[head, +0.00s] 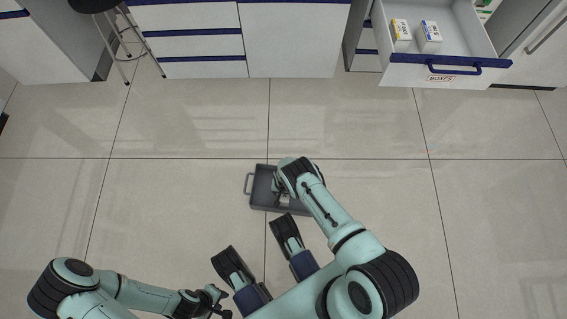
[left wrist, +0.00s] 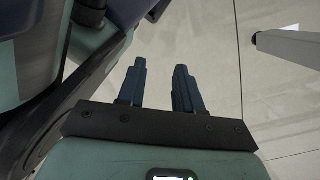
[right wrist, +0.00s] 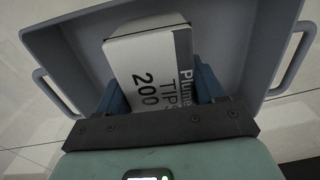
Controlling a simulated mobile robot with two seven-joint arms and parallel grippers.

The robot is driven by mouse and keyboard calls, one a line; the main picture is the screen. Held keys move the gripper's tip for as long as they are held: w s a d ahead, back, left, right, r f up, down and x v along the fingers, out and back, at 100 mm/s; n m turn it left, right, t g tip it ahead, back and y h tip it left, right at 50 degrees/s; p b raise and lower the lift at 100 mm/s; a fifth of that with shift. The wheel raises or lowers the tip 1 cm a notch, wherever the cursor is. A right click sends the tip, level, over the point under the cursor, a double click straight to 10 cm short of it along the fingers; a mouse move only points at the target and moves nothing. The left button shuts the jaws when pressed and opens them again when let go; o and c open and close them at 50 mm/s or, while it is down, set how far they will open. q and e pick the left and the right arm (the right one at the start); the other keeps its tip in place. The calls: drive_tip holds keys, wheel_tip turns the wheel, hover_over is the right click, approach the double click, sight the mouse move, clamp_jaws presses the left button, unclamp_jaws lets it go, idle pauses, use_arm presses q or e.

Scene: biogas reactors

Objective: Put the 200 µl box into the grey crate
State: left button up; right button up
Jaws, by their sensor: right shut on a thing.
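The grey crate (head: 261,188) stands on the floor in front of my base, with a handle at each end. My right gripper (right wrist: 161,88) is shut on the 200 µl box (right wrist: 150,68), a white and grey box marked "Plume TIPS 200". The box is inside the crate's walls (right wrist: 240,50) in the right wrist view; I cannot tell whether it touches the bottom. In the head view my right arm hides much of the crate and box. My left gripper (left wrist: 160,82) is open and empty, low at the left in the head view (head: 217,298).
An open drawer (head: 447,71) labelled "BOXES" at the upper right holds a yellow-and-white box (head: 401,34) and a blue-and-white box (head: 430,36). A stool (head: 94,5) stands by the cabinets at the upper left. The tiled floor around the crate is clear.

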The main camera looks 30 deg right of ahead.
drive_tip(key=o, duration=1.1)
drive_tip(key=shift+r, duration=0.65)
wheel_tip(320, 180, up, 12)
drive_tip(key=p, duration=0.5)
use_arm(q)
drive_tip(key=w+d+r+t, duration=0.1)
drive_tip(key=w+r+t, duration=0.2)
drive_tip(key=w+r, duration=0.3)
drive_tip(key=w, duration=0.3)
drive_tip(key=shift+m, duration=0.3)
use_arm(e)
drive_tip(key=s+r+n, duration=0.1)
drive_tip(key=s+r, duration=0.3)
drive_tip(key=s, duration=0.1)
drive_tip(key=s+a+r+t+y, duration=0.1)
drive_tip(key=s+r, duration=0.3)
drive_tip(key=s, duration=0.2)
drive_tip(key=s+a+r+n+t+y, duration=0.1)
drive_tip(key=s+r, duration=0.3)
drive_tip(key=s, duration=0.1)
drive_tip(key=shift+s+a+r+n, duration=0.2)
drive_tip(key=shift+a+r+n, duration=0.05)
drive_tip(key=shift+n, duration=0.05)
use_arm(q)
drive_tip(key=shift+d, duration=0.1)
